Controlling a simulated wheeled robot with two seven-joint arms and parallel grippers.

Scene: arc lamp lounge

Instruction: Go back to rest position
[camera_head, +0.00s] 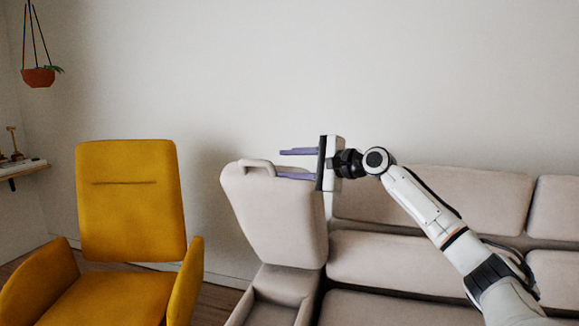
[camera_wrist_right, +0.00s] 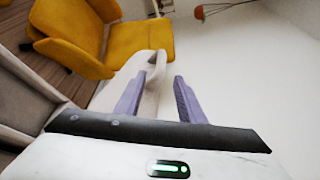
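My right gripper (camera_head: 281,164) has two purple fingers, spread apart with nothing held between them. It is raised, pointing left, at the top of a beige sofa panel (camera_head: 277,216). The panel stands upright with a slight tilt and has a loop handle (camera_head: 258,167) on its top edge. In the right wrist view the gripper (camera_wrist_right: 160,78) is open, and the handle (camera_wrist_right: 154,62) shows just beyond the fingertips, nearer the left finger. I cannot tell whether the lower finger touches the panel. My left gripper is not in view.
The beige sofa (camera_head: 390,257) runs right, below my right arm. A mustard armchair (camera_head: 130,200) stands at left. A hanging planter (camera_head: 38,76) is at upper left, above a small wall shelf (camera_head: 22,169).

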